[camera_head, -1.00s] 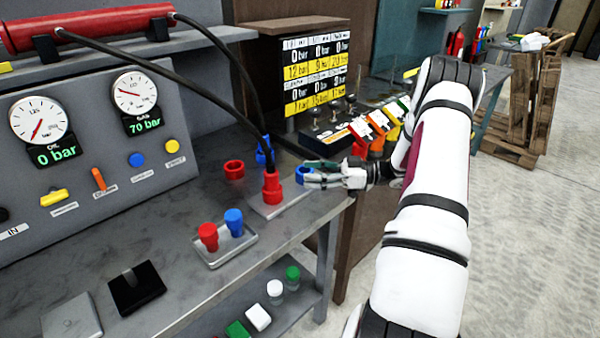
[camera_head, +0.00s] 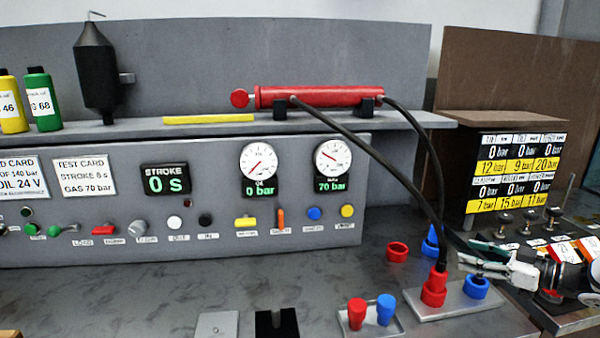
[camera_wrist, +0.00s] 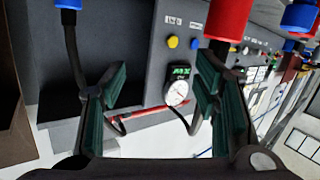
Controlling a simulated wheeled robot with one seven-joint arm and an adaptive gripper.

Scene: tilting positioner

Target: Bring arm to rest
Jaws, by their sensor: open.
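My gripper (camera_head: 470,258) is at the right in the head view, above the bench and just over the blue socket (camera_head: 476,288) on the metal plate. In the wrist view, my gripper (camera_wrist: 160,95) has its two green-padded fingers spread, with nothing held between them; a gauge on the panel shows through the gap. A red coupling (camera_head: 434,288) with a black hose stands beside the gripper's fingers in the head view. I cannot tell whether a finger touches it. A red part also shows at the top of the wrist view (camera_wrist: 230,18).
A grey control panel (camera_head: 110,235) with gauges runs along the bench's back. A red cylinder (camera_head: 320,96) with two black hoses (camera_head: 385,155) lies on the shelf. A small tray (camera_head: 370,322) holds red and blue plugs. A brown cabinet (camera_head: 455,190) stands at right.

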